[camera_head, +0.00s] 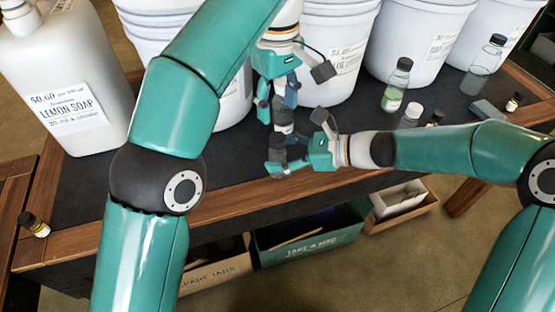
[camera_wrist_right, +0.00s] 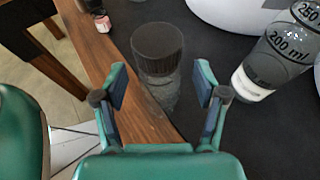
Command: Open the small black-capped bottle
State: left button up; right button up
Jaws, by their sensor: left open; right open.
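A clear bottle with a ribbed black cap (camera_wrist_right: 158,50) stands upright on the dark table top in the right wrist view. My right gripper (camera_wrist_right: 165,88) is open, its fingers on either side of the view of this bottle; I cannot tell whether they touch it. In the head view my right gripper (camera_head: 299,145) is low near the table's front edge, and the bottle is mostly hidden there. My left gripper (camera_head: 278,95) is open just above and behind it, pointing down. Whether anything sits between its fingers is unclear.
A graduated bottle (camera_wrist_right: 268,58) tilts in the right wrist view. A small black-capped bottle (camera_head: 34,224) stands at the table's left corner. A lemon soap jug (camera_head: 75,70) and several white buckets (camera_head: 410,35) stand behind. A green-tinted bottle (camera_head: 396,85) is to the right.

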jog(key=shift+w+a+f, duration=0.1)
jog(key=shift+a+f, duration=0.05)
jog(key=shift+a, duration=0.15)
jog(key=shift+c, duration=0.4)
grip_shut()
